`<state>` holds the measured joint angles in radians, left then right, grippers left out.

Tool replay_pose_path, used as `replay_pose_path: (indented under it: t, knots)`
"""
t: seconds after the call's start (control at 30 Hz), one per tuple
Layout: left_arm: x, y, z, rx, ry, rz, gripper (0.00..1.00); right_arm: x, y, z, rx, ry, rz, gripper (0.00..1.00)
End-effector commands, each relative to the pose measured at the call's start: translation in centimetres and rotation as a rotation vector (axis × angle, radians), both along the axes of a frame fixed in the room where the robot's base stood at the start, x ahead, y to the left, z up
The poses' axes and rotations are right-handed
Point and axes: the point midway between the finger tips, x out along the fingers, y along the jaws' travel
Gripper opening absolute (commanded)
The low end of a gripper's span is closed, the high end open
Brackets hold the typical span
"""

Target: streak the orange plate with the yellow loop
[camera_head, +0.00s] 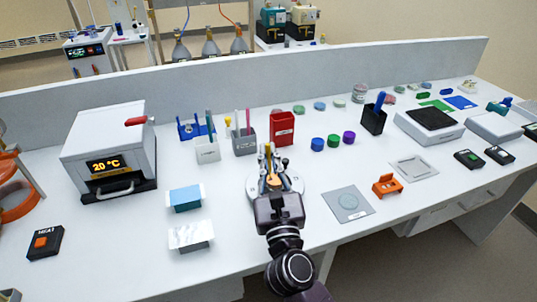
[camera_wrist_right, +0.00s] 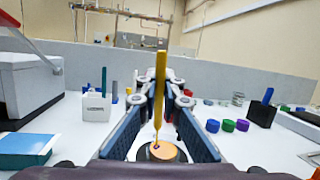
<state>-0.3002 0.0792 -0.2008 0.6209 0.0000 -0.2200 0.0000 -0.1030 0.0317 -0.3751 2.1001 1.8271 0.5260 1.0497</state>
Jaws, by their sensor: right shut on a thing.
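My right gripper (camera_head: 270,168) is over the front middle of the bench, shut on the yellow loop (camera_wrist_right: 161,85). In the right wrist view the loop stands upright between the fingers. Its thin lower end reaches down to the orange plate (camera_wrist_right: 166,152); I cannot tell whether it touches. The plate is a small round disc beneath and between the fingers. In the head view my gripper mostly hides it, on a pale round base (camera_head: 293,184). My left gripper is not in view.
A grey holder (camera_head: 244,146) with sticks and a red box (camera_head: 281,130) stand just behind. Blue (camera_head: 185,201) and white boxes (camera_head: 190,237) lie left. A grey pad (camera_head: 361,211) and an orange block (camera_head: 387,185) lie right. An oven-like box (camera_head: 110,150) stands far left.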

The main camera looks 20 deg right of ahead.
Motion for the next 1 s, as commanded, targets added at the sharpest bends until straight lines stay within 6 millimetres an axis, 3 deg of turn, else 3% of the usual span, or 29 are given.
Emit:
replay_pose_path:
  t: [1.0]
  knots:
    - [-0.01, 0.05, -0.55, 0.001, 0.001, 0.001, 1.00, 0.00, 0.00, -0.68, 0.000, 0.001, 0.000, 0.00]
